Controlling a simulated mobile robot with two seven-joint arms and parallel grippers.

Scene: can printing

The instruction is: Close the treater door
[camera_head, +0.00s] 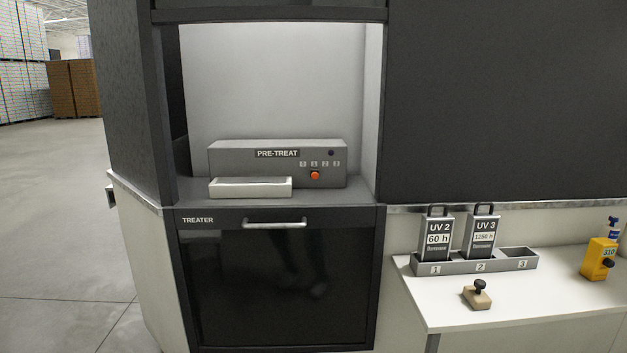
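The treater door (265,285) is a dark, glossy panel in a black frame below the counter, labelled TREATER at its top left. A silver bar handle (274,223) runs across its top. The panel looks upright and flush with its frame, so the door appears shut. Neither of my grippers shows in the head view.
A grey PRE-TREAT box (320,165) with an orange button and a light tray (250,188) sits in the open bay above. Floor at left is clear.

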